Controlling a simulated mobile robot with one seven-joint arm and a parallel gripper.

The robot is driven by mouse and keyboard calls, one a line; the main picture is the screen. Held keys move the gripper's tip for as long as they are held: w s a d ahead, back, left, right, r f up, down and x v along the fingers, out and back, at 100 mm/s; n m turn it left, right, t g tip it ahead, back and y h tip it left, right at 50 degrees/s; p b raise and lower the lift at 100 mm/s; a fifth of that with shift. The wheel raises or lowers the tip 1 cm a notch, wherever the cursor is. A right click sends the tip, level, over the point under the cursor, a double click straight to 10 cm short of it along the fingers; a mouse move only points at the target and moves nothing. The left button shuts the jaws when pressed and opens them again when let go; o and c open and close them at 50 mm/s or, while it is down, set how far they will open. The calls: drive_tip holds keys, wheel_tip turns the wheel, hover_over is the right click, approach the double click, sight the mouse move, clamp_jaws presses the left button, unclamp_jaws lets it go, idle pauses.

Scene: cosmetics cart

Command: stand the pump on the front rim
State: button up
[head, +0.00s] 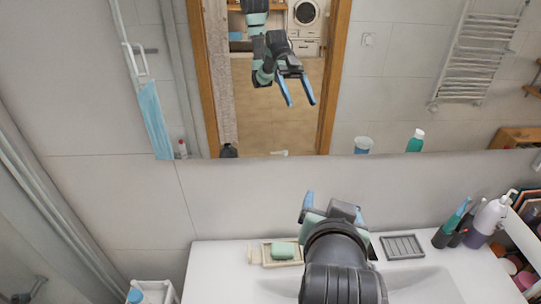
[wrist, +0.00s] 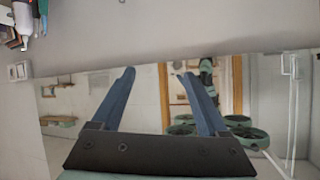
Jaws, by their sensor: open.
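A white pump bottle with a purple lower part (head: 487,221) stands upright at the right end of the white washbasin top (head: 218,262). The basin's front rim is outside the head view or hidden by my arm. My gripper (head: 332,205) is over the back middle of the basin, facing the mirror, well left of the pump bottle. In the wrist view my gripper (wrist: 158,76) has its two blue fingers spread apart with nothing between them.
A green soap bar (head: 284,251) on a dish and a grey ridged tray (head: 402,246) lie on the back ledge. A dark cup with brushes (head: 443,237) stands close left of the pump. A white cart (head: 165,288) is at lower left. The mirror (head: 280,120) is behind.

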drive_tip(key=w+a+r+n+t, duration=0.1)
drive_tip(key=a+r+t, duration=0.15)
drive_tip(key=r, duration=0.65)
drive_tip(key=a+r+n+t, duration=0.15)
drive_tip(key=r+t, duration=0.25)
drive_tip(key=r, duration=0.5)
drive_tip(key=s+a+r+t, duration=0.2)
drive_tip(key=s+r+t, duration=0.1)
drive_tip(key=r, duration=0.4)
drive_tip(key=s+a+r+n+t+y, duration=0.1)
drive_tip(key=s+a+r+t, duration=0.1)
drive_tip(key=r, duration=0.5)
drive_tip(key=s+a+r+n+t+y, duration=0.1)
drive_tip(key=s+a+r+t, duration=0.1)
drive_tip(key=s+r+t, duration=0.2)
wheel_tip(320, 180, up, 3)
drive_tip(key=shift+s+r, duration=0.2)
drive_tip(key=shift+s, duration=0.8)
drive_tip(key=shift+a, duration=0.1)
